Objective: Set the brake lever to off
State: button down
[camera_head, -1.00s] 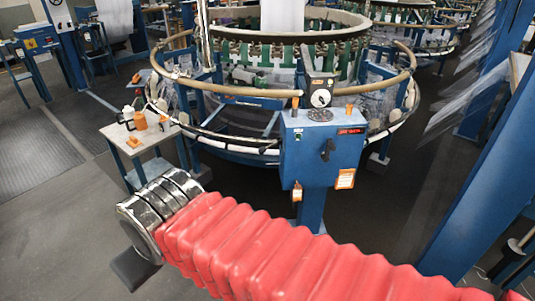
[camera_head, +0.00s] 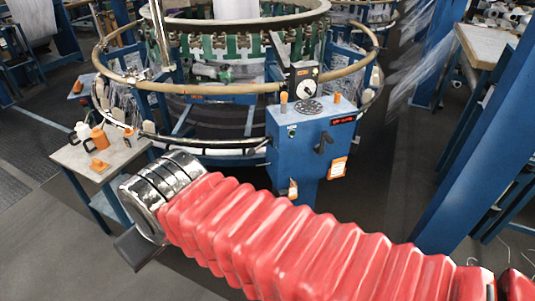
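A blue control box (camera_head: 300,150) stands on a post in front of the circular loom (camera_head: 220,70). A black handle (camera_head: 323,144) sits on its front face, tilted up to the right. Two small orange-topped knobs (camera_head: 284,97) stand on its top. I cannot tell for sure which of these is the brake lever. My arm, in a red ribbed sleeve, crosses the lower picture and ends in metal rings at the left. A dark part of my gripper (camera_head: 138,250) shows below the rings, left of and apart from the box. Its fingers cannot be made out.
A small side table (camera_head: 70,160) with bottles and orange items stands left of the loom. A blue pillar (camera_head: 480,140) rises at the right, with a bench (camera_head: 485,45) behind it. The floor between box and pillar is clear.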

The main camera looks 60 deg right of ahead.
aim_at(252, 152)
jog(key=z, duration=0.5)
jog(key=i, duration=0.9)
jog(key=z, duration=0.45)
